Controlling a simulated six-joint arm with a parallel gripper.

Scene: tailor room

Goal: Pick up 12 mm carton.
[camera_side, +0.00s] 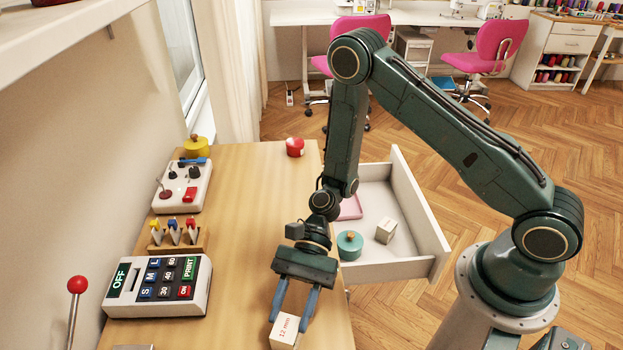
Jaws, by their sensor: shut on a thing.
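The fingers are shut on the carton. I cannot tell whether the carton touches the table. Its lower part is cut off by the frame edge.
An open white drawer (425,223) at the table's right holds a teal round container (349,245), a whitish box (386,230) and a pink tray (351,208). A keypad panel (203,300), pen rack (205,240) and switch box (203,183) line the left. A red jar (295,146) stands behind. Mid-table is clear.

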